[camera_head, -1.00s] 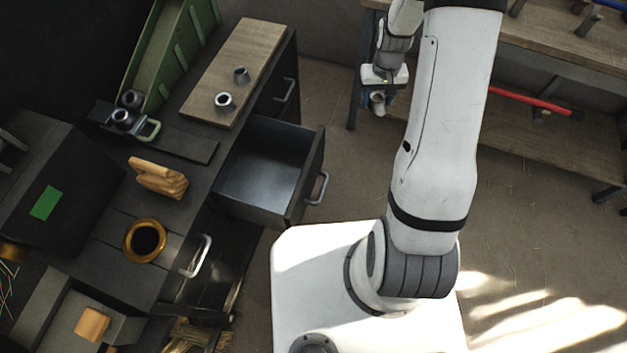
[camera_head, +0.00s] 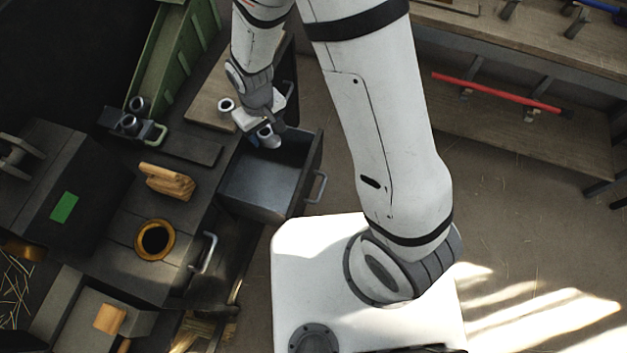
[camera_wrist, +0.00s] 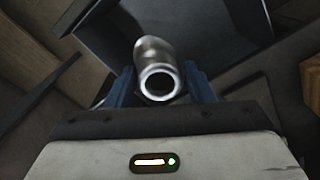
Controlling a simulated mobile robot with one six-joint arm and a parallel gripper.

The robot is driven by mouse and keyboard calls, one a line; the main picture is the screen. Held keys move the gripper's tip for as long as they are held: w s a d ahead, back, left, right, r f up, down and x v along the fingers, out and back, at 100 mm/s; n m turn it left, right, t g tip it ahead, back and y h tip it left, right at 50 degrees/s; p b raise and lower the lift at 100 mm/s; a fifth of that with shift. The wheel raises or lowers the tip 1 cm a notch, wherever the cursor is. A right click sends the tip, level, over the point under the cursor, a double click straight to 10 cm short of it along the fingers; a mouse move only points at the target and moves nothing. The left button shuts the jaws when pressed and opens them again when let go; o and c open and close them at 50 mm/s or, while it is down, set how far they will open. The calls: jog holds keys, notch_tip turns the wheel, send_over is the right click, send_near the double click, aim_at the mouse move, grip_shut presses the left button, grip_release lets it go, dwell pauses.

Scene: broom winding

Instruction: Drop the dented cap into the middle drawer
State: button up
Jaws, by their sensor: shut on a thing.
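My gripper (camera_head: 262,130) is shut on a silvery metal cap (camera_wrist: 158,62), held between the two blue fingers in the wrist view. The cap also shows below the gripper in the head view (camera_head: 269,139). The open middle drawer (camera_head: 258,186) is pulled out from the dark bench and looks empty. The gripper and cap are over the drawer's back part in the head view, and the drawer (camera_wrist: 100,28) lies beyond the cap in the wrist view. Their height above it is unclear.
Another cap (camera_head: 226,104) stands on the wooden board (camera_head: 203,108) beside the drawer. Dark cylinders (camera_head: 129,122), a wooden block (camera_head: 168,181) and a brass ring (camera_head: 154,240) are on the bench. A red bar (camera_head: 495,92) lies on the right shelf.

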jog(key=shift+s+a+r, duration=0.15)
jog(key=shift+s+a, duration=0.5)
jog(key=shift+s, duration=0.1)
notch_tip(320, 180, down, 6)
jog(key=b, duration=0.3)
jog(key=shift+b, duration=0.4)
jog(key=o, duration=1.1)
jog(key=shift+r, duration=0.1)
jog(key=shift+r, duration=3.85)
